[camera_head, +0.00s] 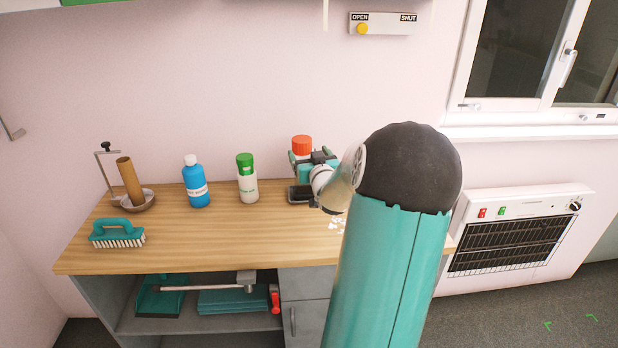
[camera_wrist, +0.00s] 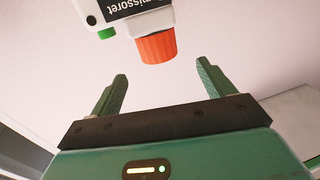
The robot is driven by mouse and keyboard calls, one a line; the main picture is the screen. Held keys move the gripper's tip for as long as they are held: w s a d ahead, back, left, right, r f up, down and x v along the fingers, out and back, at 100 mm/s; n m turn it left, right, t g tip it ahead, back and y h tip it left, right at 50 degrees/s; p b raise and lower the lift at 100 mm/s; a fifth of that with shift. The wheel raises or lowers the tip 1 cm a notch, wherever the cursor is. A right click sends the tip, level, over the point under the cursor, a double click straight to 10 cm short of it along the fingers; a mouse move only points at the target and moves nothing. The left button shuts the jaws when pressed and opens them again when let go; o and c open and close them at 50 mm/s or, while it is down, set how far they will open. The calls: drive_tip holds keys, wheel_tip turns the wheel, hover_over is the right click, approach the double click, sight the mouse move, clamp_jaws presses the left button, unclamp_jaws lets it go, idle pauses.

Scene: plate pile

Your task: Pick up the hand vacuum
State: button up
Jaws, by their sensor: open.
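A white item with a black lettered label, a green knob and a ribbed orange-red end (camera_wrist: 157,47) hangs into the top of the wrist view. Its orange-red top (camera_head: 301,145) shows in the head view, at the back of the wooden worktop. I take it for the hand vacuum, but cannot be sure. My gripper (camera_wrist: 162,71) is open and empty, its green fingers apart. The orange-red end lies just beyond the fingertips, near the line between them; I see no contact. In the head view my gripper hides most of the item's body.
On the worktop (camera_head: 92,262) stand a green-capped bottle (camera_head: 247,180), a blue bottle (camera_head: 195,182), a teal brush (camera_head: 117,234) and a dish with a brown tube (camera_head: 130,180). White fragments (camera_head: 336,223) lie by my arm. A teal dustpan (camera_head: 160,297) is on the shelf below.

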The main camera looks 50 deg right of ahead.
sight(305, 145)
drive_tip(key=x, duration=0.3)
drive_tip(key=shift+w+d, duration=0.15)
drive_tip(key=shift+w, duration=0.15)
drive_tip(key=x, duration=0.5)
drive_tip(key=shift+s+d+f, duration=0.1)
drive_tip(key=shift+f, duration=0.05)
clamp_jaws()
